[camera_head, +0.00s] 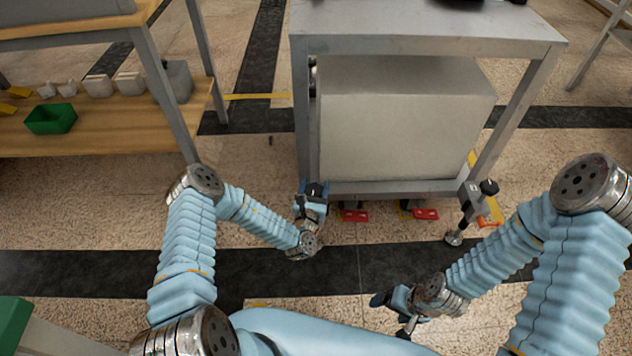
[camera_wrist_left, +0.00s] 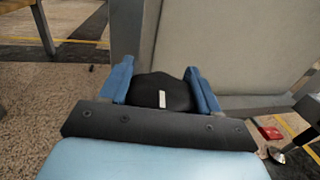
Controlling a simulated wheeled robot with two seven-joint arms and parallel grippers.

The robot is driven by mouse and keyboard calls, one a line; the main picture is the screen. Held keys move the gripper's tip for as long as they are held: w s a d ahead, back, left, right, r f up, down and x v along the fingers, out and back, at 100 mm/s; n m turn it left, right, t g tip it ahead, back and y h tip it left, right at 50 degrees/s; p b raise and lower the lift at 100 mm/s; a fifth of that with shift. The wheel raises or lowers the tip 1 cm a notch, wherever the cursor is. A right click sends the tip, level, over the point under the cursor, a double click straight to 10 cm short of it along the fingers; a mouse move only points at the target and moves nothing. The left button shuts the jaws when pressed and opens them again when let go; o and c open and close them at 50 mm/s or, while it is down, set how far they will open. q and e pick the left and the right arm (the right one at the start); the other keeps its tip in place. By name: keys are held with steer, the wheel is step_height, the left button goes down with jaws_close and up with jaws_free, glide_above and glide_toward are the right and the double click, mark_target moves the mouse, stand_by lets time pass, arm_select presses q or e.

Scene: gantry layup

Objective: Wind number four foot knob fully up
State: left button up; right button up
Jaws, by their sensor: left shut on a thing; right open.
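A black foot knob (camera_wrist_left: 162,88) with a small white mark sits between the blue fingers of my left gripper (camera_wrist_left: 162,92) in the left wrist view. In the head view my left gripper (camera_head: 313,190) is shut on this knob at the front left leg of the grey metal table (camera_head: 430,45), and its fingers mostly hide the knob. No number is readable on it. Another black knob (camera_head: 488,187) stands at the front right leg, above a metal foot (camera_head: 453,239) on the floor. My right gripper (camera_head: 391,314) is open and empty, low in front of the table.
A large grey box (camera_head: 405,120) fills the table's lower shelf. Two red pedals (camera_head: 355,215) (camera_head: 426,213) are under the table's front edge. A wooden shelf (camera_head: 95,135) with a green bin (camera_head: 50,119) stands at the left.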

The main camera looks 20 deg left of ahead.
arm_select(q)
steer(key=shift+a+n+y, duration=0.1)
steer(key=shift+n+y, duration=0.4)
steer(key=shift+y, duration=0.3)
steer(key=o, duration=1)
steer(key=s, duration=0.4)
steer(key=s+d, duration=0.1)
steer(key=s, duration=0.4)
steer(key=s+d, duration=0.1)
steer(key=s, duration=0.3)
steer(key=shift+s+d+p, duration=0.1)
steer(key=shift+s+p, duration=0.2)
steer(key=shift+p, duration=0.1)
